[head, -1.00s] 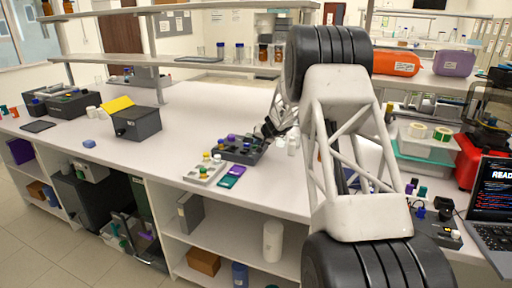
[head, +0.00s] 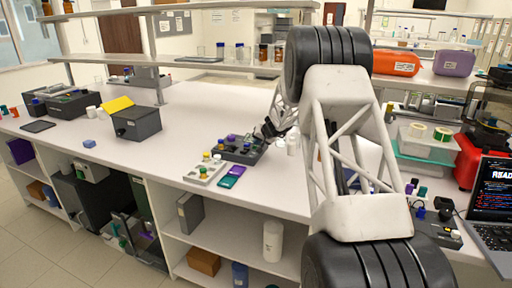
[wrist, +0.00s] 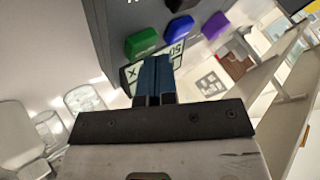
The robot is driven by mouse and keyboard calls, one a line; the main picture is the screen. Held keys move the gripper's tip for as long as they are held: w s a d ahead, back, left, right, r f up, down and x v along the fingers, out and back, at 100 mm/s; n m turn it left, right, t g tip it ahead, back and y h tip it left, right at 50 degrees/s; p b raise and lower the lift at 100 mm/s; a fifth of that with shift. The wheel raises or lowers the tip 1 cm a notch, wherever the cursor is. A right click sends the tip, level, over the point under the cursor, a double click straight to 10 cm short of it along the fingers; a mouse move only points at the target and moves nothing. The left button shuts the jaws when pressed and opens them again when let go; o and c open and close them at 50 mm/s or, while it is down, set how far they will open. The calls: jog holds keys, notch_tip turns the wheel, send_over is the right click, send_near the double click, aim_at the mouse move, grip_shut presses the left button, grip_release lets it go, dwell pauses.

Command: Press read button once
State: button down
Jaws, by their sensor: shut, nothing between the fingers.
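A dark grey rig (head: 238,150) with coloured parts on top sits on the bench. In the wrist view its grey panel (wrist: 120,20) carries a green button (wrist: 141,43), a blue button (wrist: 179,28) and a purple button (wrist: 215,25) in a row. A label with "X" and "50" lies beside them. I cannot tell which one is the read button. My gripper (head: 266,132) is over the rig's far right side. In the wrist view its dark blue fingers (wrist: 156,62) are shut and empty, with tips just below the green and blue buttons. Contact cannot be judged.
A pale tray (head: 203,172) with small knobs and a teal-and-purple item (head: 232,176) lie in front of the rig. White bottles (head: 292,142) stand close to its right. A laptop (head: 490,200) is at the far right.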

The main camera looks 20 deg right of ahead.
jog(key=shift+r, duration=0.7)
jog(key=shift+r, duration=0.1)
jog(key=shift+r, duration=2.4)
